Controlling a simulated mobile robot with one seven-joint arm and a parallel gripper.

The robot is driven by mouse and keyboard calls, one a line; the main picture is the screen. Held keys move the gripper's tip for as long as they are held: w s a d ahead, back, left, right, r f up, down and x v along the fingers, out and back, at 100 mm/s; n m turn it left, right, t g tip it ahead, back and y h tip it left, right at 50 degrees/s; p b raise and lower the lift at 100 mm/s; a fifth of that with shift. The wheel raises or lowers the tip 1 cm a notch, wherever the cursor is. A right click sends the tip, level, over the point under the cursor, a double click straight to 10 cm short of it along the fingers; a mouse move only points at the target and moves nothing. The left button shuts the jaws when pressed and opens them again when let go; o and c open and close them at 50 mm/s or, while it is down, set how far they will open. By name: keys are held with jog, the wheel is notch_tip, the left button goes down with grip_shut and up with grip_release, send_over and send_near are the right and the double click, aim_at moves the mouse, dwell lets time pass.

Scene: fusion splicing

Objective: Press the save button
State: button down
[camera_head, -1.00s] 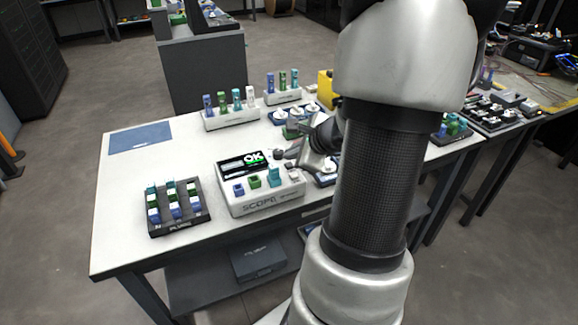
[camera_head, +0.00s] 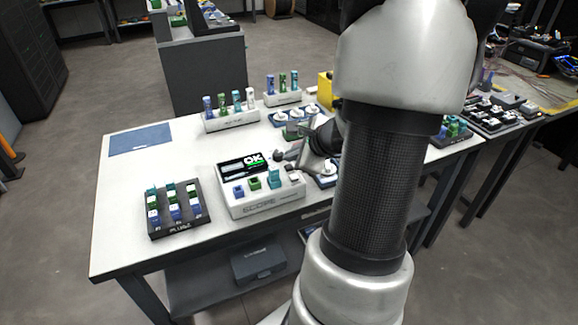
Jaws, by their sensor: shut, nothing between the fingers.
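A white device marked SCOPE (camera_head: 262,205) stands on the white table. Its dark screen (camera_head: 236,167) shows a green OK. Along its front slope are a blue, a green and a teal block and a small light piece at the right end. No label lets me tell which part is the save button. My gripper (camera_head: 280,156) is shut and empty. It is at the right side of the screen, over or close to the device's upper right area. I cannot tell whether it touches the device.
A dark PLUGS tray (camera_head: 178,226) with several blocks stands left of the device. White racks (camera_head: 232,119) with coloured pieces stand behind, near a blue mat (camera_head: 140,138). A yellow object (camera_head: 325,88) is at the back. My arm hides the table's right part.

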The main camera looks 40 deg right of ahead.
jog(key=shift+f, duration=0.1)
dwell(0.7)
jog(key=shift+f+b, duration=0.35)
jog(key=shift+b, duration=0.25)
jog(key=shift+f+b, duration=0.45)
jog(key=shift+b, duration=0.1)
dwell(0.5)
dwell(0.3)
jog(key=shift+r+p, duration=0.7)
jog(key=shift+r, duration=0.2)
jog(key=shift+r+p, duration=1.95)
jog(key=shift+r, duration=0.55)
